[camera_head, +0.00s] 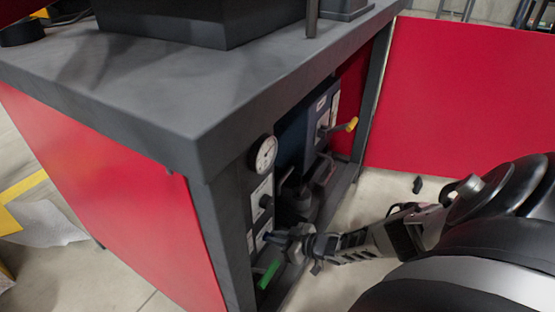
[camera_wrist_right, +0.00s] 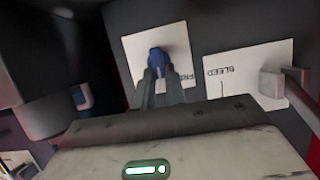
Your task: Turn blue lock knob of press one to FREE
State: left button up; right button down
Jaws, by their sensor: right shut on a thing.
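The blue lock knob (camera_wrist_right: 157,61) stands on a white label plate (camera_wrist_right: 178,45) in the right wrist view. My right gripper (camera_wrist_right: 160,80) is shut on the knob, its two dark fingers on either side of it. Part of a word starting "FR" shows on the plate beside the fingers; the rest is hidden. My left gripper is in neither view.
A plate marked BLEED (camera_wrist_right: 245,72) with a grey handle (camera_wrist_right: 283,84) is close right of my fingers. In the head view, a gauge (camera_head: 264,154), a black knob (camera_head: 265,201), a green handle (camera_head: 269,274) and a yellow-tipped lever (camera_head: 349,125) line the recess. The bench top (camera_head: 150,85) overhangs.

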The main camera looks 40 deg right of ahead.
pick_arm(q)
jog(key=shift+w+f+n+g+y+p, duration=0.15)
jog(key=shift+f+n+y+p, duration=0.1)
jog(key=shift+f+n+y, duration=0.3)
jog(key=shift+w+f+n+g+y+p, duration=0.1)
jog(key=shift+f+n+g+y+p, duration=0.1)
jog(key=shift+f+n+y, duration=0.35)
pick_arm(e)
jog(key=shift+s+a+f+n+t+h, duration=0.1)
jog(key=shift+a+n+t+h, duration=0.2)
jog(key=shift+n+h, duration=0.55)
jog(key=shift+s+a+f+n+t+h, duration=0.15)
jog(key=shift+n+t+h, duration=0.25)
jog(key=shift+n, duration=0.9)
jog(key=shift+w+a+f+n+t+h, duration=0.1)
jog(key=shift+a+n+t+h, duration=0.2)
jog(key=shift+n+h, duration=0.55)
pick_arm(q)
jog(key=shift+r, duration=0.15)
pick_arm(e)
jog(key=shift+y, duration=0.3)
jog(key=c, duration=1.4)
grip_release()
jog(key=shift+c, duration=0.2)
jog(key=shift+s, duration=0.1)
